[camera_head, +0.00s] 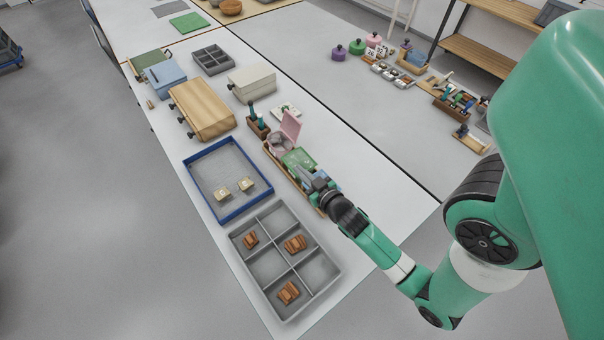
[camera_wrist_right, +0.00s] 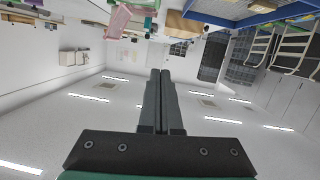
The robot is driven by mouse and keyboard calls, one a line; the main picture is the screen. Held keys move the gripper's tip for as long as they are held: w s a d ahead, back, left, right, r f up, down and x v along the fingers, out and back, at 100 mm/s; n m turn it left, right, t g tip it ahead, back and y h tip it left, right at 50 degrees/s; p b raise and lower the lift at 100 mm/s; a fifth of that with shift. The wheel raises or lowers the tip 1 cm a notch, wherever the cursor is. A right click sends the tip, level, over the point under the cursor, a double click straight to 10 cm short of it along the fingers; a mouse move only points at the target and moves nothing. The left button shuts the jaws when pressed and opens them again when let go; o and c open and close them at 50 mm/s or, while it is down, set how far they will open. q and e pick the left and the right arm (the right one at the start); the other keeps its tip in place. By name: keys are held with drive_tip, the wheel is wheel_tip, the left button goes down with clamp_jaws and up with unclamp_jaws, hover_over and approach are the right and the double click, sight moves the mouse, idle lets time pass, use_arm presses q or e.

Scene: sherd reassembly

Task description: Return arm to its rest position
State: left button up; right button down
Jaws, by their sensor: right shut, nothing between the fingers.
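My right arm (camera_head: 375,243) comes in from the right in the head view. Its gripper (camera_head: 307,174) is over the wooden tray with the green and blue items, close to the grey compartment tray. In the right wrist view my right gripper (camera_wrist_right: 160,75) is shut, its two fingers together with nothing between them. That view is upside down and shows walls and ceiling lights. My left gripper is not in view. Brown sherds (camera_head: 295,244) lie in several compartments of the grey tray (camera_head: 334,268).
A blue-rimmed tray (camera_head: 190,161) holds two small tan blocks (camera_head: 246,184). A wooden box (camera_head: 203,108), a cream box (camera_head: 252,82) and a pink open box (camera_head: 291,126) stand farther back. The white table is bare right of the wooden tray.

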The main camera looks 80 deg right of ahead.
drive_tip(key=shift+s+a+r, duration=0.15)
drive_tip(key=shift+s+a, duration=0.25)
drive_tip(key=shift+a, duration=0.15)
